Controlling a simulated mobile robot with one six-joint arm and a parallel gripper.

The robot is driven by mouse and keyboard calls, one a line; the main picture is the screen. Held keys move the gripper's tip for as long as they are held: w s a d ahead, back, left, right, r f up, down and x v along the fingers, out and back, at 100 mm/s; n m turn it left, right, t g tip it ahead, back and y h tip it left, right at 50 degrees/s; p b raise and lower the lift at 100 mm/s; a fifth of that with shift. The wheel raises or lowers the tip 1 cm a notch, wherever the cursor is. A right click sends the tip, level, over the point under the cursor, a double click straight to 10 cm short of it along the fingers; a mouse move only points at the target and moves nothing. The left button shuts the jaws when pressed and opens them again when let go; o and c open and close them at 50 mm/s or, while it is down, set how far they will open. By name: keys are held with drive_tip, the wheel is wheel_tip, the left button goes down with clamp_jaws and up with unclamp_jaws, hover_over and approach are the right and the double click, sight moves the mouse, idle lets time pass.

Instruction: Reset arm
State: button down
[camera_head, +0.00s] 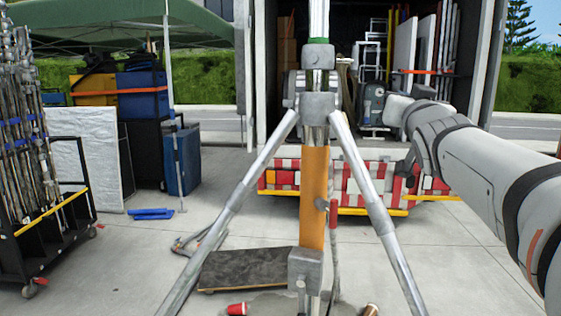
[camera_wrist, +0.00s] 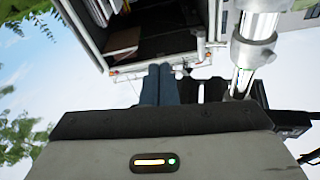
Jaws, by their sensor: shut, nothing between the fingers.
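My gripper (camera_wrist: 159,70) shows in the wrist view, its two dark fingers shut together with nothing between them. My arm (camera_head: 490,165) reaches in from the right edge of the head view, with its far end to the right of a metal stand (camera_head: 314,190). The stand's pole is upright in the middle of the head view, with its legs spread. In the wrist view the stand's shiny pole and clamp (camera_wrist: 254,50) are to the right of my fingers, apart from them. I cannot clearly make out my fingers in the head view.
An open truck (camera_head: 255,80) with cargo stands behind the stand. Red and white barriers (camera_head: 280,178) are before it. A cart of poles (camera_head: 35,225) and blue cases (camera_head: 182,160) are at the left. A dark dolly (camera_head: 240,268) and red cup (camera_head: 237,309) are low near the stand.

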drive_tip(key=s+a+f+g, duration=0.1)
drive_tip(key=s+f+g, duration=0.15)
drive_tip(key=f, duration=0.55)
drive_tip(key=s+a+f+g, duration=0.2)
drive_tip(key=f+g, duration=0.2)
drive_tip(key=f, duration=0.5)
drive_tip(key=s+a+f+g, duration=0.1)
drive_tip(key=s+f+g, duration=0.2)
drive_tip(key=f, duration=0.5)
drive_tip(key=s+a+f+n+g+y, duration=0.1)
drive_tip(key=s+f+g, duration=0.3)
drive_tip(key=s+f, duration=0.4)
drive_tip(key=s+a+f+n+g+y, duration=0.1)
drive_tip(key=s+a+f+g, duration=0.3)
drive_tip(key=s+f, duration=0.5)
drive_tip(key=shift+a+f+n+y, duration=0.25)
drive_tip(key=shift+n+y, duration=0.15)
drive_tip(key=shift+n, duration=0.2)
